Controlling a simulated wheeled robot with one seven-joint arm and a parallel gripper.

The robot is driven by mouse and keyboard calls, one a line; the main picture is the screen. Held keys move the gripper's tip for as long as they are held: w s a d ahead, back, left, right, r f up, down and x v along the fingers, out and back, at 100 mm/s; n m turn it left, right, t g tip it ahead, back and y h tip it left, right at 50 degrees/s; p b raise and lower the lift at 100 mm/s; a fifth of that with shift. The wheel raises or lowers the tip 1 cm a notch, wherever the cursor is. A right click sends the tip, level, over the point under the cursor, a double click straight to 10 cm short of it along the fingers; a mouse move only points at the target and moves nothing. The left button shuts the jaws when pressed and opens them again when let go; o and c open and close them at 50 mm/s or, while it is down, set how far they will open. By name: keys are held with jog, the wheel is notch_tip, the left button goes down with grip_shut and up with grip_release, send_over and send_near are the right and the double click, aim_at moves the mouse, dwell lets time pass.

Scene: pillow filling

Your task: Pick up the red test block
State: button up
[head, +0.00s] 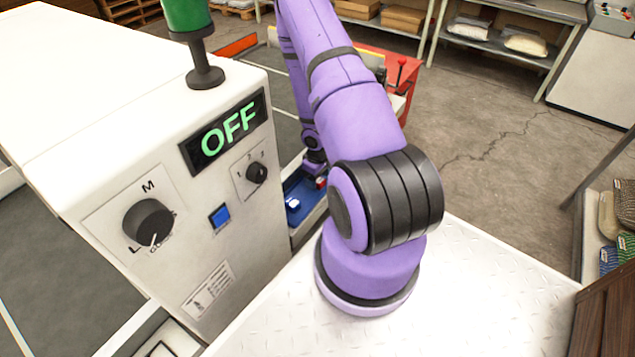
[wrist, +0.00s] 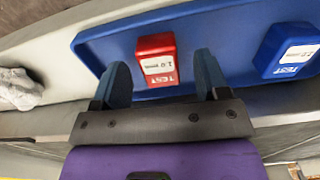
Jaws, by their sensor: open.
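The red test block (wrist: 157,58) lies on a blue tray (wrist: 190,22) in the wrist view, with a white label on its face. My gripper (wrist: 161,75) is open, and its two blue fingers stand apart on the left and right of the block's near end. I cannot tell whether the block is fully between the fingers or just beyond them. A blue test block (wrist: 290,50) with a white label lies at the tray's right end. In the head view the red block (head: 321,182) is small, just below my gripper, whose fingers are hard to make out.
A white machine cabinet (head: 120,120) with an OFF display (head: 228,132) stands left of my arm. A red stand (head: 400,72) is behind the arm. A crumpled grey-white item (wrist: 18,88) lies left of the tray. Open floor (head: 495,150) is at the right.

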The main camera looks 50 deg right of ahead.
jog(key=shift+f, duration=0.3)
jog(key=c, duration=1)
jog(key=shift+r, duration=0.1)
